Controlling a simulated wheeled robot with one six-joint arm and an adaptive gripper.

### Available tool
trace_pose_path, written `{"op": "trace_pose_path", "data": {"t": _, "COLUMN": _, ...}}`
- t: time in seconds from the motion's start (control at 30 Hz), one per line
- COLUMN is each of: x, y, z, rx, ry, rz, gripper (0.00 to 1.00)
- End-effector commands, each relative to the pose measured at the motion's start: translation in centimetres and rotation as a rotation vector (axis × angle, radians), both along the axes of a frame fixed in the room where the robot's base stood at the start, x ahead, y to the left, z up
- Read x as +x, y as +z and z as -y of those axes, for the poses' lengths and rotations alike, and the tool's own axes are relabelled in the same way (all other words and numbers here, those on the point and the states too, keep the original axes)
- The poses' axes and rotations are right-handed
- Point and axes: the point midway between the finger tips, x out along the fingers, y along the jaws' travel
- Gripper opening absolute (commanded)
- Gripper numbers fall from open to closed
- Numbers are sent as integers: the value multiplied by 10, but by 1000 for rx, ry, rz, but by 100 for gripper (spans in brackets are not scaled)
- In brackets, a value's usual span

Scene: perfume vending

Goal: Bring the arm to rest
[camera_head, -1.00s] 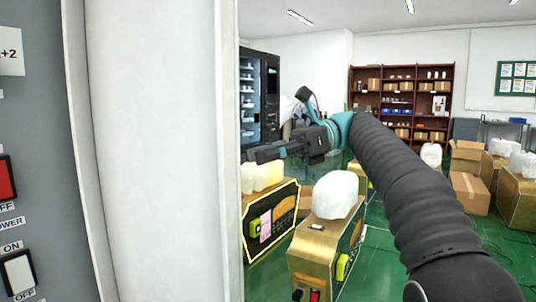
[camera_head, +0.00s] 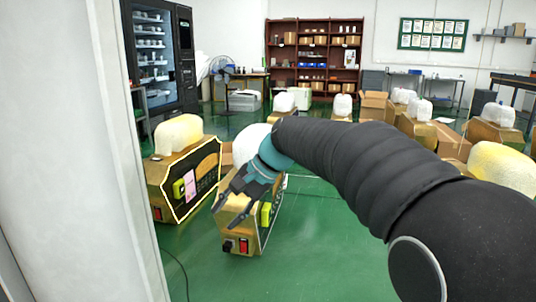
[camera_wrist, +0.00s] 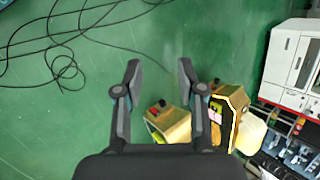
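My arm reaches in from the right of the head view, sheathed in black. My gripper (camera_head: 232,204) hangs at its end, tilted down, in front of a gold machine (camera_head: 240,238) with a white top. In the wrist view my gripper (camera_wrist: 158,80) has its two fingers spread wide, with only green floor between the tips. It holds nothing. The gold machine also shows low in the wrist view (camera_wrist: 172,124), between and below the fingers. I cannot tell whether the gripper touches it.
A gold machine with a bright outline (camera_head: 185,180) stands at the left. A white column (camera_head: 95,150) fills the near left. A vending cabinet (camera_head: 160,60), shelves (camera_head: 312,58) and cardboard boxes (camera_head: 372,105) stand behind. Black cables (camera_wrist: 70,45) lie on open green floor.

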Motion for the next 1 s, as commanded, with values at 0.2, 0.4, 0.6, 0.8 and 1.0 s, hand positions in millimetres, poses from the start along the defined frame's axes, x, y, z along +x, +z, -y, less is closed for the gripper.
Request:
{"op": "trace_pose_path", "data": {"t": 0.2, "x": -54, "y": -43, "z": 86, "rx": -258, "ry": 145, "rz": 249, "gripper": 39}}
{"op": "trace_pose_path", "data": {"t": 0.4, "x": -109, "y": -74, "z": 151, "rx": -460, "ry": 272, "rz": 394, "gripper": 39}}
{"op": "trace_pose_path", "data": {"t": 0.6, "x": -167, "y": -99, "z": 201, "rx": -614, "ry": 337, "rz": 473, "gripper": 39}}
{"op": "trace_pose_path", "data": {"t": 0.8, "x": -220, "y": -115, "z": 233, "rx": -699, "ry": 315, "rz": 505, "gripper": 39}}
{"op": "trace_pose_path", "data": {"t": 1.0, "x": -238, "y": -101, "z": 242, "rx": -718, "ry": 253, "rz": 569, "gripper": 39}}
